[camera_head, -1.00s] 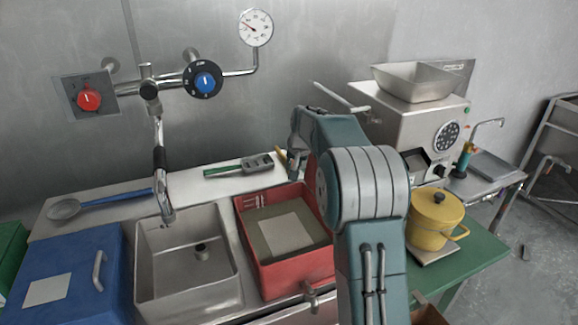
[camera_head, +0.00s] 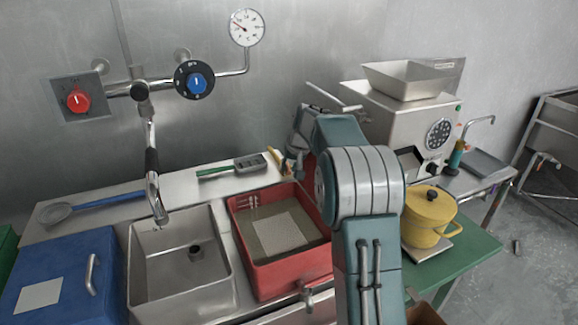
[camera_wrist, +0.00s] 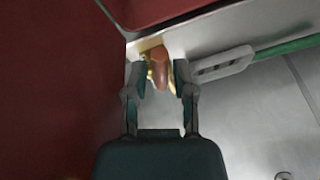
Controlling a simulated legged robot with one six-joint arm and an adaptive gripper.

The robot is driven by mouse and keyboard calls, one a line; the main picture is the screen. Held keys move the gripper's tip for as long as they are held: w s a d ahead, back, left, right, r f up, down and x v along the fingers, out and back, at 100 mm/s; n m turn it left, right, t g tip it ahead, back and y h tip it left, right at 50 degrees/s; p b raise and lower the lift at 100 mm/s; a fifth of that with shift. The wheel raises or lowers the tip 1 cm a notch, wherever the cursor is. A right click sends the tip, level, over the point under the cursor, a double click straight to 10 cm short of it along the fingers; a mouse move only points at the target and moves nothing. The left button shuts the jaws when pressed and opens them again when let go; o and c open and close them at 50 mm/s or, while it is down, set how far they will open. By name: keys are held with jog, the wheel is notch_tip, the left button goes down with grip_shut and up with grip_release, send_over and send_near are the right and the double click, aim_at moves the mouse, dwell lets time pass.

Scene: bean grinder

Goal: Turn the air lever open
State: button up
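A short orange-brown handle with a brass-coloured base, likely the air lever (camera_wrist: 159,66), shows in the wrist view by the edge of a pale metal ledge. My gripper (camera_wrist: 160,72) has its two fingers apart, one on each side of this handle. Small gaps seem to remain, and I cannot tell whether either finger touches it. In the head view a tan piece, likely the same lever (camera_head: 274,160), sits behind the red tub. My gripper (camera_head: 285,164) is beside it, partly hidden by my arm.
The red tub (camera_head: 300,277) lies close by the gripper. A green-handled grey tool (camera_head: 248,162) lies left of it on the metal counter. A sink (camera_head: 140,290), blue box (camera_head: 60,262), yellow pot (camera_head: 428,216) and steel grinder (camera_head: 395,118) stand around. A wall pipe carries red and blue knobs.

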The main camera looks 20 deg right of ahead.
jog(key=shift+r, duration=0.1)
jog(key=v, duration=1.1)
jog(key=shift+r, duration=0.4)
jog(key=shift+s, duration=0.15)
